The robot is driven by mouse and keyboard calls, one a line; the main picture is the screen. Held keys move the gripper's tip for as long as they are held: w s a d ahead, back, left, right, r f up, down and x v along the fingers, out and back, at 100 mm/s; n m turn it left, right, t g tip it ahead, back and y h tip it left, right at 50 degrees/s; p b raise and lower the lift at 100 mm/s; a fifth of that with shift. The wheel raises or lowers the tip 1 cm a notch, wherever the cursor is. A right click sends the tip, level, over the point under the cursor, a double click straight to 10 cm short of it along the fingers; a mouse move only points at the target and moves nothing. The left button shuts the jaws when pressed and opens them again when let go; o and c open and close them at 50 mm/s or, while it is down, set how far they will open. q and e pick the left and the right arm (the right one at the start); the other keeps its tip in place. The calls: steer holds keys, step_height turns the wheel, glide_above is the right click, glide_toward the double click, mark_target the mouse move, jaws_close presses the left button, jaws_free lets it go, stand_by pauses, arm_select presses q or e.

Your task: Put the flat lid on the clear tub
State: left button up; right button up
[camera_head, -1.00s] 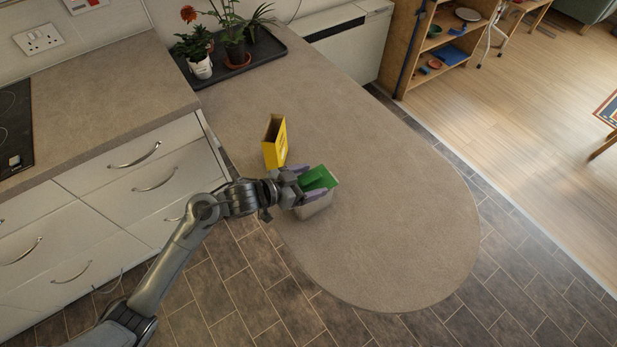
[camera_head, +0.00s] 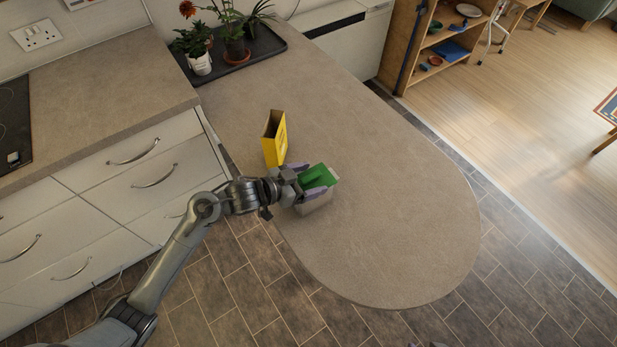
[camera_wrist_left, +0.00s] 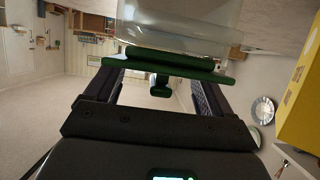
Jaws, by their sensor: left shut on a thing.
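The flat green lid (camera_head: 319,174) is held by my left gripper (camera_head: 305,184), which is shut on the lid's knob. In the left wrist view the green lid (camera_wrist_left: 175,66) spans between the fingers, with its small knob (camera_wrist_left: 160,88) facing the gripper. The clear tub (camera_head: 316,205) stands on the counter under the lid. In the left wrist view the tub (camera_wrist_left: 185,25) shows against the lid's far side; the lid looks slightly askew to it. I cannot tell whether the lid is fully seated. Small dark tips at the head view's bottom edge may be my right gripper.
A yellow open box (camera_head: 275,138) stands on the counter (camera_head: 400,220) close behind the tub and to its left. A dark tray (camera_head: 268,50) with potted plants is at the back. The counter to the right is clear up to its rounded edge.

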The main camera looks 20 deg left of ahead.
arm_select(q)
steer(key=shift+f, duration=0.5)
steer(key=o, duration=0.9)
steer(key=shift+s+a, duration=0.1)
steer(key=v, duration=1)
steer(key=shift+s+a+r, duration=0.1)
steer(key=shift+s, duration=0.2)
